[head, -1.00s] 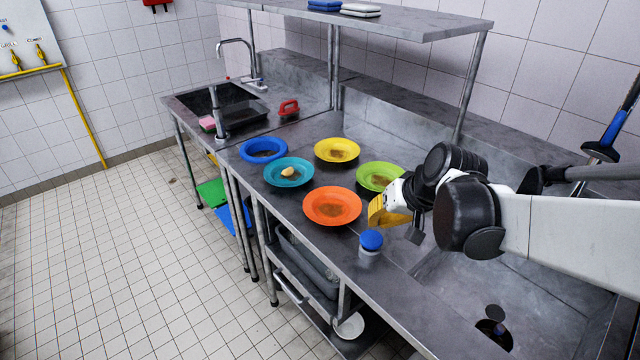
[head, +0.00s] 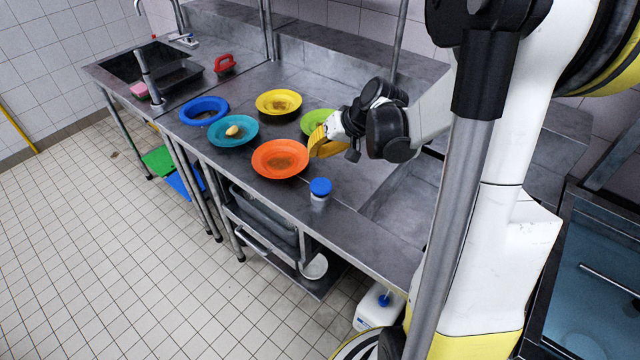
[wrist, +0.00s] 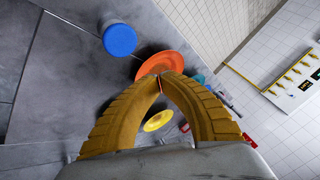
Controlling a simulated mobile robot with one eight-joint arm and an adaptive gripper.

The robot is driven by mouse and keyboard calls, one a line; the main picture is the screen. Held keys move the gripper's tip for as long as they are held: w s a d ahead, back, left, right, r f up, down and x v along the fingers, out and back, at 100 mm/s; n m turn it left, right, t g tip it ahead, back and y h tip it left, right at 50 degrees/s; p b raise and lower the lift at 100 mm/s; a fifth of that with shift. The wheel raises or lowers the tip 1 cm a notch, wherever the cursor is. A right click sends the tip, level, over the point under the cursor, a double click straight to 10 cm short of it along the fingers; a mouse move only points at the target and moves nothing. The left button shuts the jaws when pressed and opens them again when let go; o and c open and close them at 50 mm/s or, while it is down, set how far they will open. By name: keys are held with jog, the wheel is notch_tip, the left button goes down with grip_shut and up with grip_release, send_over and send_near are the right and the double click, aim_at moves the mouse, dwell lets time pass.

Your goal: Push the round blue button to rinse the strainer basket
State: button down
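The round blue button (head: 320,186) tops a short pale cylinder on the steel counter near its front edge. It also shows in the wrist view (wrist: 120,40), at the upper left of my fingers. My gripper (head: 312,150) is above the counter beside the orange plate, behind the button and apart from it. In the wrist view its yellow fingers (wrist: 160,76) meet at the tips with nothing visible between them. I cannot make out the strainer basket; my arm and column hide part of the basin (head: 400,200).
A tap (head: 149,80) stands farther left. Counter around the button is clear.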

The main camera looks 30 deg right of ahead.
aim_at(314, 182)
jog(key=shift+f+b, duration=3.35)
jog(key=shift+f, duration=1)
jog(key=shift+f+b, duration=0.4)
jog(key=shift+f+b, duration=0.7)
jog(key=shift+f, duration=0.1)
jog(key=shift+r, duration=0.2)
jog(key=shift+r+p, duration=0.9)
jog(key=shift+r, duration=0.15)
jog(key=shift+r+p, duration=1.9)
jog(key=shift+r, duration=0.65)
